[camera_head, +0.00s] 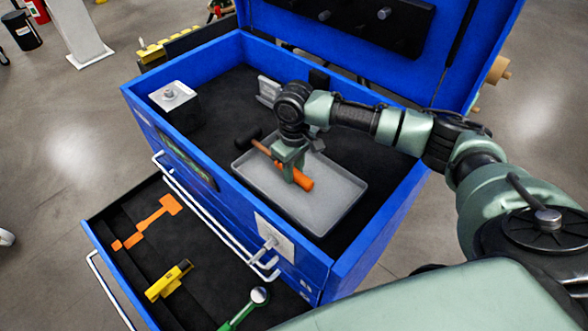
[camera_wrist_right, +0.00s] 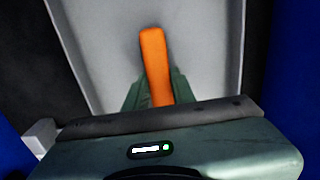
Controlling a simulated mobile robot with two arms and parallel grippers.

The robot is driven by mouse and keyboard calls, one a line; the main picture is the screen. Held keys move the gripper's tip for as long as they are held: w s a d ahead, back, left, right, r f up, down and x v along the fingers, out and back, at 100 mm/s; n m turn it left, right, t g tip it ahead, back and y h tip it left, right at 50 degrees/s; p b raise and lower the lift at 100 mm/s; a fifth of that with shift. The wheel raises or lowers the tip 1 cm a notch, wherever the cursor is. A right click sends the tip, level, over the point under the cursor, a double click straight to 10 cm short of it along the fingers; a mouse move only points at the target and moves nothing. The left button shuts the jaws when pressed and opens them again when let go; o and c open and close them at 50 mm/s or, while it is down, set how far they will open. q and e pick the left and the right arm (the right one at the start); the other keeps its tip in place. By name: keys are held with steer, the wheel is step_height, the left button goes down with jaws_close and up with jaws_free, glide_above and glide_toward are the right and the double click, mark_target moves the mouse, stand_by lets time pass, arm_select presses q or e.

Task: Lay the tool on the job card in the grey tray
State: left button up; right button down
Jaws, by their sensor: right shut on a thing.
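A hammer with an orange handle (camera_head: 305,183) and a dark head (camera_head: 248,139) is held over the grey tray (camera_head: 340,191) inside the blue chest. My right gripper (camera_head: 290,171) is shut on the handle. In the right wrist view the orange handle (camera_wrist_right: 155,62) runs out from between the green fingers (camera_wrist_right: 158,97), over the pale tray floor (camera_wrist_right: 100,40). The hammer head is toward the tray's left edge. I cannot tell whether the hammer touches the tray. A pale card-like plate (camera_head: 267,228) is on the chest's front; its print is unreadable. My left gripper is not in view.
The open drawer (camera_head: 125,262) below holds a yellow tool (camera_head: 168,281), a green-handled tool (camera_head: 243,308) and an orange hammer-like shape (camera_head: 150,220). A grey block (camera_head: 174,102) stands in the chest's left corner. Blue walls and the raised lid (camera_head: 470,60) surround the tray.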

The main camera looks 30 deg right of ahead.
steer(key=shift+s+f, duration=0.4)
steer(key=shift+f, duration=0.3)
steer(key=c, duration=1)
jaws_free()
steer(key=shift+f, duration=0.1)
steer(key=shift+o, duration=0.4)
steer(key=r+p, duration=0.2)
steer(key=p, duration=0.1)
steer(key=shift+w+r, duration=0.15)
steer(key=shift+w, duration=0.2)
step_height(320, 180, up, 3)
steer(key=p, duration=0.2)
steer(key=shift+s+p, duration=0.1)
steer(key=shift+p, duration=0.3)
step_height(320, 180, up, 2)
steer(key=p, duration=0.3)
steer(key=shift+r, duration=0.15)
